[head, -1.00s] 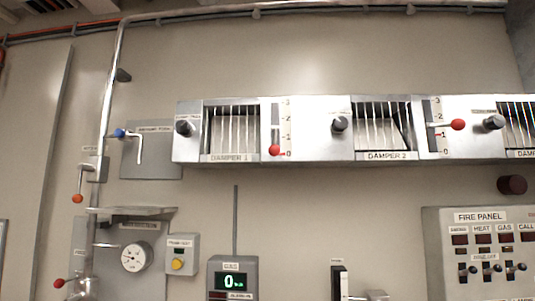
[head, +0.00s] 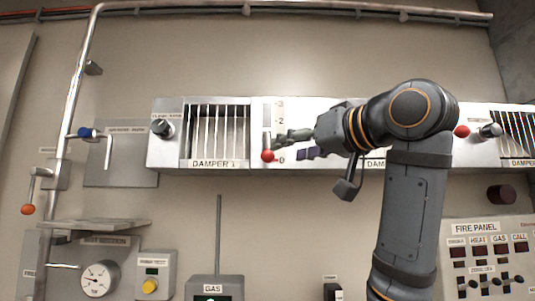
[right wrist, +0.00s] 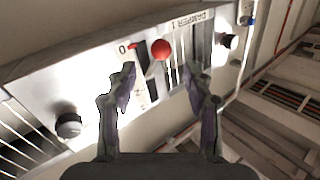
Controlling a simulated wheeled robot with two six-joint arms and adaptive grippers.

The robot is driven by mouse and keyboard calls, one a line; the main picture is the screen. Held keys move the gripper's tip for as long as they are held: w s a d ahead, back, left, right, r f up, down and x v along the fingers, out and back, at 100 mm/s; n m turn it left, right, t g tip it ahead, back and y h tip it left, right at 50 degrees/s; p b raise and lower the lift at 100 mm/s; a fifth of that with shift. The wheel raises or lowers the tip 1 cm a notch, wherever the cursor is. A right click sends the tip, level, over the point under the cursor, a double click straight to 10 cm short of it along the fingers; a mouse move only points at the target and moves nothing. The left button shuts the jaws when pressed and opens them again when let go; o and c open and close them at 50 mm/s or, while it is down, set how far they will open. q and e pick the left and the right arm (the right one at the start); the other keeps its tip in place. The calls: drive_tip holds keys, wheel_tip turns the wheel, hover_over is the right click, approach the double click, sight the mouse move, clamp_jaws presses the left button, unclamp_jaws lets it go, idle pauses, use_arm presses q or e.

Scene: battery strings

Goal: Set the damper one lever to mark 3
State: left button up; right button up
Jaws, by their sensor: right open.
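The damper one lever ends in a red ball (head: 267,156), low on its slot beside the 0 of the scale (head: 281,115), to the right of the DAMPER 1 grille (head: 217,132). My right gripper (head: 291,146) is just right of the ball, its fingers pointing at it. In the right wrist view the red ball (right wrist: 161,49) appears beyond the open fingertips (right wrist: 162,82), between the two fingers in the picture. The fingers look empty and apart from the ball. My right arm hides most of damper two. My left gripper is not in view.
A dark knob (head: 163,128) sits left of the DAMPER 1 grille. Another red ball (head: 461,132) shows right of my arm, beside a dark knob (head: 490,130). The fire panel (head: 487,260) is at lower right.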

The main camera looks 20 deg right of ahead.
sight(272, 154)
drive_tip(key=p+x, duration=0.3)
drive_tip(key=x, duration=0.5)
drive_tip(key=shift+w+a, duration=0.1)
drive_tip(key=shift+w, duration=0.25)
clamp_jaws()
